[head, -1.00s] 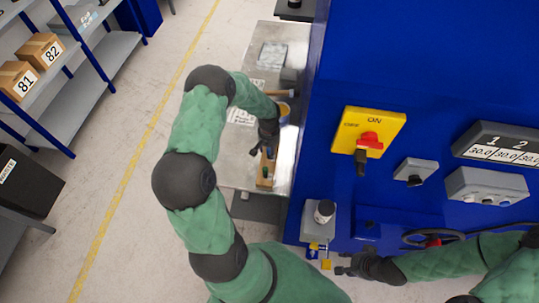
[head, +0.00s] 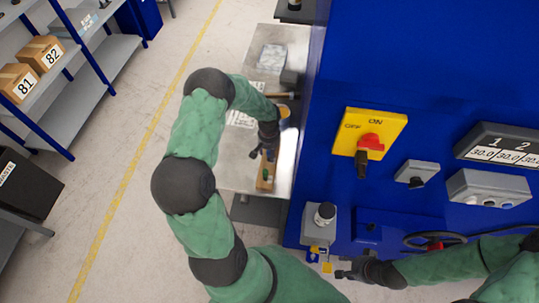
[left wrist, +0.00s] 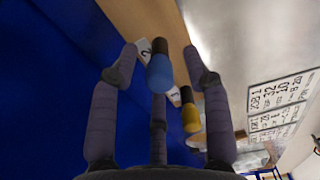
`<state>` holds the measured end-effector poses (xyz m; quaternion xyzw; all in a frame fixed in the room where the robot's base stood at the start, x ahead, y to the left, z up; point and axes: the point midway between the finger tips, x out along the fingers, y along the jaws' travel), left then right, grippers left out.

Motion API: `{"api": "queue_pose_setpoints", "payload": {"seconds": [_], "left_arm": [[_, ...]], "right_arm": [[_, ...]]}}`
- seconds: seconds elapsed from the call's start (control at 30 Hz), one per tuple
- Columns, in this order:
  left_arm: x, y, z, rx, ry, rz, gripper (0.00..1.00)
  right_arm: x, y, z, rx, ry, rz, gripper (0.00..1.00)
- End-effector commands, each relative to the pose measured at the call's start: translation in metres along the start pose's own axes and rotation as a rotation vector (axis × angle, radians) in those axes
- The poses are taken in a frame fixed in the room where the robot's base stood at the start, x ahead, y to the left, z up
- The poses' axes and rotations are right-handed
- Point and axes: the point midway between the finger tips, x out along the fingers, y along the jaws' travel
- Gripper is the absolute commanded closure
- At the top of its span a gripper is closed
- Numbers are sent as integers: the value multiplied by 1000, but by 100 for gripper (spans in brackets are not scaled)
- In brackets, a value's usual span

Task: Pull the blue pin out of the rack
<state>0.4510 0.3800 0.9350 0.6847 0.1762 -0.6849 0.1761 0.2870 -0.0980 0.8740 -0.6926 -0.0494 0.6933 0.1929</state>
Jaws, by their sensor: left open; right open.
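The blue pin (left wrist: 160,74) shows in the left wrist view, with a dark end, between the spread fingers of my left gripper (left wrist: 161,55). A gap shows on both sides of it. The wooden rack (left wrist: 150,22) lies behind it, with small number labels. A yellow pin (left wrist: 190,112) with a dark end is just to the right. In the head view my left gripper (head: 262,154) is open over the rack (head: 263,184), and hides the blue pin. A green pin (head: 266,174) stands in the rack's near part. My right gripper (head: 345,273) is open and empty, low in the picture.
The rack lies on a metal table (head: 235,172) beside the tall blue machine (head: 420,60), whose side is close to the left gripper. A yellow switch plate (head: 369,132) and a grey button box (head: 318,222) are on the machine. Printed sheets lie on the table.

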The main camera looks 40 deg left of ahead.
Motion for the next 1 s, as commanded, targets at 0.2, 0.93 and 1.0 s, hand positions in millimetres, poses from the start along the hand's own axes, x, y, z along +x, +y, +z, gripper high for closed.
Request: {"api": "queue_pose_setpoints", "payload": {"seconds": [0.2, 0.93, 1.0], "left_arm": [[0, 0, 0, 0, 0, 0, 52], [0, 0, 0, 0, 0, 0, 52], [0, 0, 0, 0, 0, 0, 63]], "right_arm": [[0, 0, 0, 0, 0, 0, 54], [4, 2, 0, 0, 0, 0, 54], [4, 2, 0, 0, 0, 0, 54]]}}
